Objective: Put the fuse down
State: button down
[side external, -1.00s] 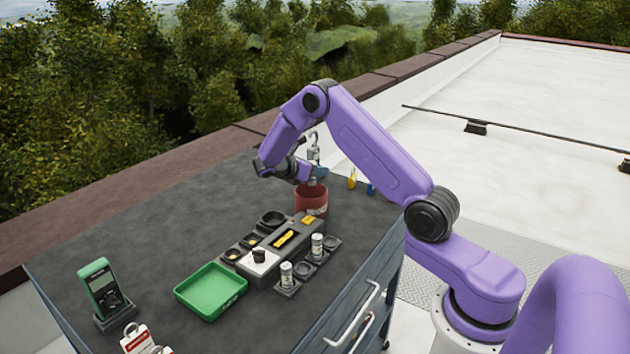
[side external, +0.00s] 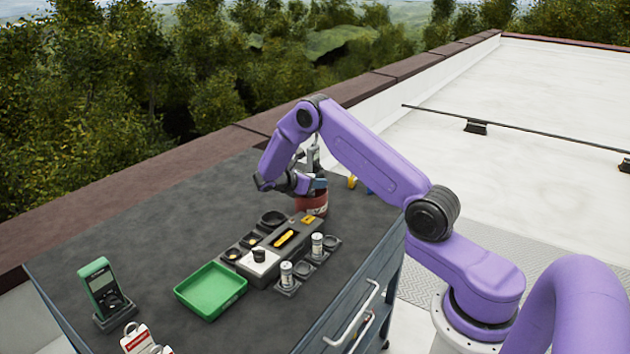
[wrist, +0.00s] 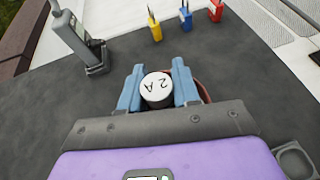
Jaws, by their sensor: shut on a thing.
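My gripper (wrist: 158,88) is shut on the fuse (wrist: 156,87), a cylinder with a white end cap marked "2 A" that shows between the two blue fingers in the wrist view. In the side external view my gripper (side external: 314,184) is low over the dark red round container (side external: 313,204) near the back right of the cart top. The red rim also shows behind the right finger in the wrist view (wrist: 205,92). The fuse is hidden in the side external view, and I cannot tell how deep it is in the container.
A grey fuse holder block (side external: 272,250) with round sockets and two upright white cylinders stands in front. A green tray (side external: 211,291) and a green meter (side external: 102,287) are to the left. Yellow, blue and red padlocks (wrist: 185,18) stand beyond my gripper.

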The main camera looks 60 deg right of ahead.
jog(key=shift+f, duration=0.3)
jog(key=c, duration=0.8)
grip_release()
jog(key=shift+s+f, duration=0.1)
jog(key=shift+s, duration=0.05)
jog(key=shift+r, duration=0.35)
jog(key=a+r+t+y, duration=0.1)
jog(key=a+r, duration=0.2)
jog(key=a, duration=0.3)
jog(key=s+a+r+y, duration=0.1)
jog(key=a+r, duration=0.2)
jog(key=a, duration=0.4)
jog(key=a+r+t+y, duration=0.1)
jog(key=a+r, duration=0.2)
jog(key=a, duration=0.3)
jog(key=s+a+r+m+t+y, duration=0.15)
jog(key=s+a+y, duration=0.25)
jog(key=s+a, duration=0.6)
jog(key=s+a+r+m+y, duration=0.1)
jog(key=s+y, duration=0.5)
jog(key=s, duration=1.8)
jog(key=shift+s+a+r+m+g+y, duration=0.2)
jog(key=shift+s+a+m+g+y, duration=0.15)
jog(key=shift+a, duration=0.5)
jog(key=shift+w, duration=0.1)
